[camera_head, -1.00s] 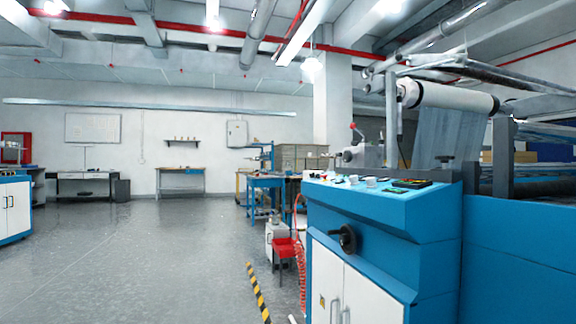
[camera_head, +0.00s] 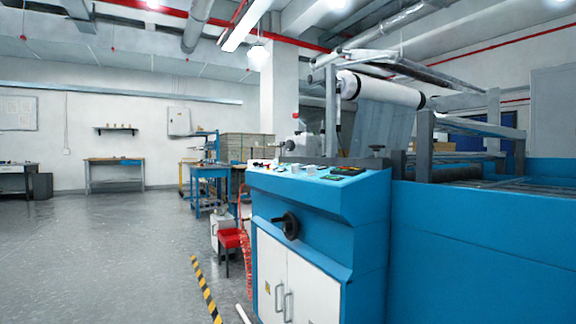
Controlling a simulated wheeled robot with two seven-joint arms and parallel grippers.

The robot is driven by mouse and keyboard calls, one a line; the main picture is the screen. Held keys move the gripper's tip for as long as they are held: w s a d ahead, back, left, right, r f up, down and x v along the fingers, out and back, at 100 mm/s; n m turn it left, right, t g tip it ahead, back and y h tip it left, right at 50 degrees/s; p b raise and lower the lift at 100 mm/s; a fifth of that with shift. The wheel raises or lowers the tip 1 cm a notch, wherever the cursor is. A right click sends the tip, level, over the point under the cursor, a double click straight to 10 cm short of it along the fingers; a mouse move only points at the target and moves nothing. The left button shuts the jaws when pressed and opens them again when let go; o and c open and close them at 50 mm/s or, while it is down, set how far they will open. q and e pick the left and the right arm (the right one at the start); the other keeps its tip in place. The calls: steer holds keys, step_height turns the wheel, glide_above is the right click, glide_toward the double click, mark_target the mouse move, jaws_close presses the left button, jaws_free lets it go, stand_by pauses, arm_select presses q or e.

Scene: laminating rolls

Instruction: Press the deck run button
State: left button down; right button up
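The blue laminating machine (camera_head: 320,208) stands right of centre in the head view. Its sloped control deck (camera_head: 310,175) carries several small buttons and knobs, including a red one near its left end and a dark panel (camera_head: 341,170) with coloured marks at the right. Labels are too small to read, so I cannot tell which is the deck run button. A white roll (camera_head: 382,90) hangs above the machine. Neither of my grippers is in view.
A black handwheel (camera_head: 287,225) sticks out of the machine's front above white cabinet doors (camera_head: 288,287). A red stool (camera_head: 231,240) and yellow-black floor tape (camera_head: 206,290) lie left of it. Blue workbenches (camera_head: 205,185) stand behind. The grey floor (camera_head: 100,260) at left is open.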

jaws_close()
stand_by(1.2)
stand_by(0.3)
